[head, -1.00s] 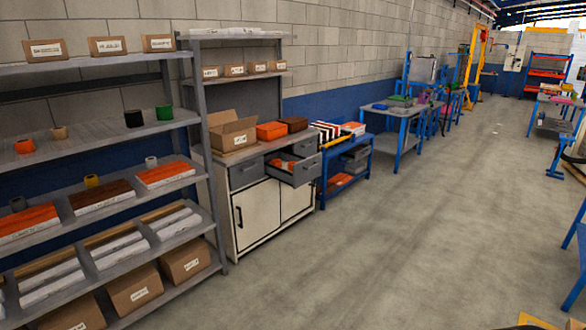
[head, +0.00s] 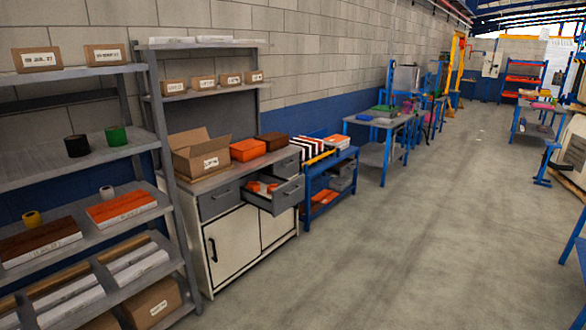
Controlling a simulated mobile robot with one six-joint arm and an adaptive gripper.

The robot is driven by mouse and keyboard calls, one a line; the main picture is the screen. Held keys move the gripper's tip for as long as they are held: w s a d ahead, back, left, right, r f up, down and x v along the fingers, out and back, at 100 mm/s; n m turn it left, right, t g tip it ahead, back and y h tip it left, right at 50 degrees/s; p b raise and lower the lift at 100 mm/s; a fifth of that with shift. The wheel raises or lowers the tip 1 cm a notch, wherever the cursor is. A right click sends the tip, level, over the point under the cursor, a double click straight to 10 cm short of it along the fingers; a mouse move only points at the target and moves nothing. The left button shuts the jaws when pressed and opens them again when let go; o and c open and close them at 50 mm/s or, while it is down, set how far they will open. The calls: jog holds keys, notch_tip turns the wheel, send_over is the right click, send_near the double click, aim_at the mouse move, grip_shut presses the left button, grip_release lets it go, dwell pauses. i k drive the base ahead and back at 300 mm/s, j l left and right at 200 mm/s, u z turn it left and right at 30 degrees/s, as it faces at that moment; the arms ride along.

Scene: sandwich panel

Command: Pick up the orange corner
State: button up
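Small orange pieces (head: 262,187) lie in an open grey drawer (head: 285,198) of the white cabinet, in the middle of the head view. They are too small to tell whether one is an orange corner. An orange box (head: 247,150) and a brown box (head: 272,141) stand on the cabinet top beside an open cardboard box (head: 200,155). My gripper is not in view.
A grey shelf rack (head: 84,161) with boxes, tape rolls and panels stands at the left. A blue trolley (head: 330,188) stands just past the cabinet. Blue-legged workbenches (head: 383,122) line the wall further on. The concrete floor (head: 400,240) at centre and right is clear.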

aim_at(270, 187)
jog(key=i+z, duration=0.1)
jog(key=i, duration=2.35)
jog(key=i+l+u, duration=0.15)
jog(key=i+u, duration=0.3)
jog(key=i, duration=0.2)
jog(key=i+l+u, duration=0.45)
jog(key=i, duration=0.2)
jog(key=i+l+u, duration=0.9)
jog(key=l, duration=0.4)
jog(key=i+j, duration=0.05)
